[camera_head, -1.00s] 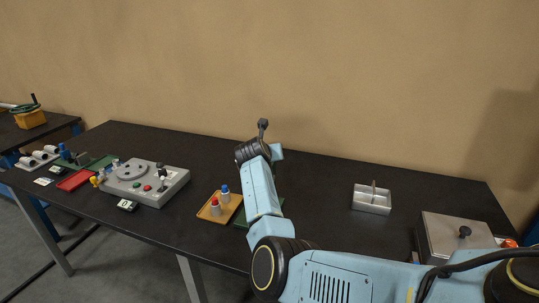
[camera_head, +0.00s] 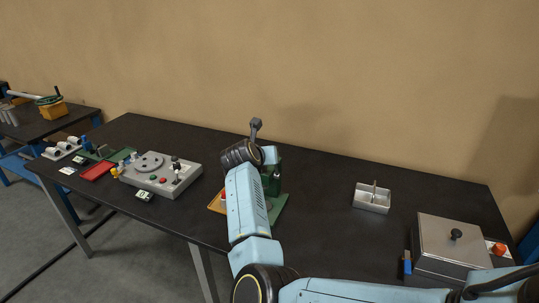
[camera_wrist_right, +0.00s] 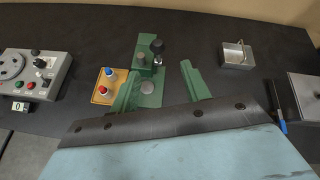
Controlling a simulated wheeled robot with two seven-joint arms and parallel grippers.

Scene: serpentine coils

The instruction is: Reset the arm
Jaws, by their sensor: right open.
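My right arm (camera_head: 246,205) reaches in from the lower right in the head view, bent upward over the table. My right gripper (camera_wrist_right: 160,68) shows in the wrist view as two green fingers spread apart, with nothing held between them. It is above the table, and a green fixture (camera_wrist_right: 149,72) with black knobs lies below and between the fingers. That fixture (camera_head: 273,182) is partly hidden behind my arm in the head view. My left gripper is not in view.
An orange tray (camera_wrist_right: 103,99) with red and blue-capped pieces lies left of the fixture. A grey control box (camera_head: 160,176) stands further left. A divided metal tray (camera_head: 371,199) and a lidded metal box (camera_head: 452,246) stand right. Bare table (camera_head: 325,190) lies between.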

